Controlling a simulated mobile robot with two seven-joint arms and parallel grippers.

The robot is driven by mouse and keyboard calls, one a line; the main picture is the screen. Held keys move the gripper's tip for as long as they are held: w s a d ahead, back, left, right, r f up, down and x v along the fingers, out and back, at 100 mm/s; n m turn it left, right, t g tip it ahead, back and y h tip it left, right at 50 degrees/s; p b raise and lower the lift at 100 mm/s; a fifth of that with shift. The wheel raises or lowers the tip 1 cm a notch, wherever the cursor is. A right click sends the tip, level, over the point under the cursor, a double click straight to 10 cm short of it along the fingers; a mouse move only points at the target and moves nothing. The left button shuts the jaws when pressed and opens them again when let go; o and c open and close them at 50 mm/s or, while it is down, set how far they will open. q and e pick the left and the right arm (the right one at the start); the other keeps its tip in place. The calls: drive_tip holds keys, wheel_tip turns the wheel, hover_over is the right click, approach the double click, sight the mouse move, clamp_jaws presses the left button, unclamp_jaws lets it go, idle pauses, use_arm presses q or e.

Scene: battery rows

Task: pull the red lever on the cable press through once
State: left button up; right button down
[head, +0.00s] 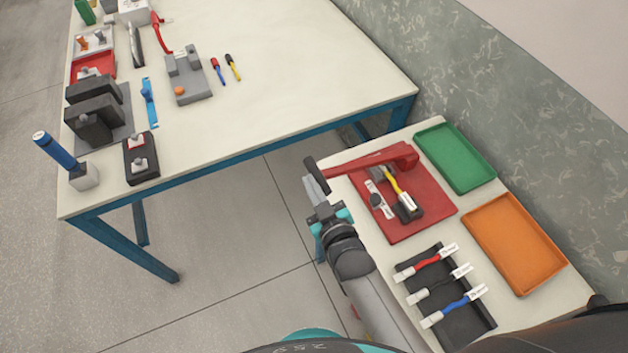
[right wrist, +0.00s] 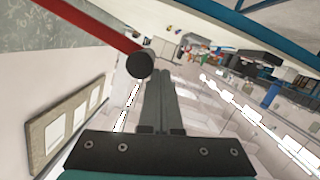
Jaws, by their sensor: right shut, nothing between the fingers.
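The cable press is a red base plate (head: 425,210) on the smaller table at the right, with a red lever (head: 370,163) lying across its far side. The lever ends at the left in a black grip (head: 316,175). A yellow cable piece (head: 393,184) with a white tag lies in the press. My right gripper (head: 313,178) is shut and empty, its fingertips close to the black grip. In the right wrist view the black grip (right wrist: 140,65) shows just left of the fingertips (right wrist: 158,75); I cannot tell whether they touch. My left gripper is not in view.
A black rack (head: 465,325) with red, black and blue cables sits in front of the press. A green tray (head: 455,157) and an orange tray (head: 515,245) lie right of it.

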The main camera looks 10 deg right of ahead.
drive_tip(key=v, duration=0.9)
drive_tip(key=shift+d+p, duration=0.15)
drive_tip(key=shift+p, duration=0.15)
drive_tip(key=shift+f, duration=0.1)
